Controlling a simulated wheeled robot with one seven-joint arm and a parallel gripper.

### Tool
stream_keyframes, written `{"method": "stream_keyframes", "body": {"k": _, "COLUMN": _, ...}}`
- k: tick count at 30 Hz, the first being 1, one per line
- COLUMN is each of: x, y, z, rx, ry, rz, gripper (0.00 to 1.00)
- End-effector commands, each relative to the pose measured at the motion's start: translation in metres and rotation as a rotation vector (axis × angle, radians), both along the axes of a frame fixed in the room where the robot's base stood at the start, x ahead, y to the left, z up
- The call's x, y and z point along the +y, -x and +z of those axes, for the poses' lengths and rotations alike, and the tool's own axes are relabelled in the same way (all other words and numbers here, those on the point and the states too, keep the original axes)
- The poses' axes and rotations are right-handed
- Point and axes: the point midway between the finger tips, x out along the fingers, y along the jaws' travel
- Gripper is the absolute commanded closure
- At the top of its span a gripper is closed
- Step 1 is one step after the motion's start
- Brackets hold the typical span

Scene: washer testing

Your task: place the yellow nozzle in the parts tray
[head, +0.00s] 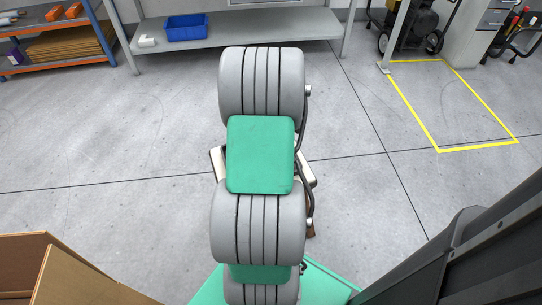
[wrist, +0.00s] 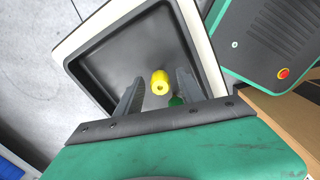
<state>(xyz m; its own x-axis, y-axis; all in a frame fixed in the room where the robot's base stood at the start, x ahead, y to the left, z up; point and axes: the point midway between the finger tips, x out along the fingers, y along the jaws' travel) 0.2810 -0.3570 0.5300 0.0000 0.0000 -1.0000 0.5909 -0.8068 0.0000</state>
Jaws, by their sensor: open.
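The parts tray is a dark tray with a cream rim, seen in the wrist view (wrist: 88,48). In the head view my arm hides most of it, and only pale edges show (head: 216,163). The yellow nozzle (wrist: 160,82) is a short cylinder with a small hole in its end. It shows against the tray floor, between my fingers, with a gap on each side. I cannot tell whether it touches the floor. My gripper (wrist: 157,92) is open over the tray. The head view hides the nozzle and my fingertips behind the arm.
A small green piece (wrist: 176,101) shows beside the right finger, partly hidden. A cardboard box (head: 50,270) stands at the lower left of the head view. A grey bench (head: 260,28) with a blue bin (head: 187,28) is at the back.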

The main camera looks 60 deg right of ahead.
Motion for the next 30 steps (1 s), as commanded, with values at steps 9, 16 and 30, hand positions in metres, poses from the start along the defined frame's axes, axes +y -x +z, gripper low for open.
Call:
{"method": "stream_keyframes", "body": {"k": 9, "x": -0.001, "y": -0.001, "z": 0.042, "rx": -0.004, "ry": 0.005, "rz": 0.0, "gripper": 0.55}}
{"method": "stream_keyframes", "body": {"k": 16, "x": -0.001, "y": 0.0, "z": 0.1, "rx": -0.002, "ry": 0.003, "rz": 0.0, "gripper": 0.55}}
{"method": "stream_keyframes", "body": {"k": 30, "x": 0.067, "y": -0.05, "z": 0.15, "rx": -0.031, "ry": 0.031, "rz": -0.089, "gripper": 0.55}}
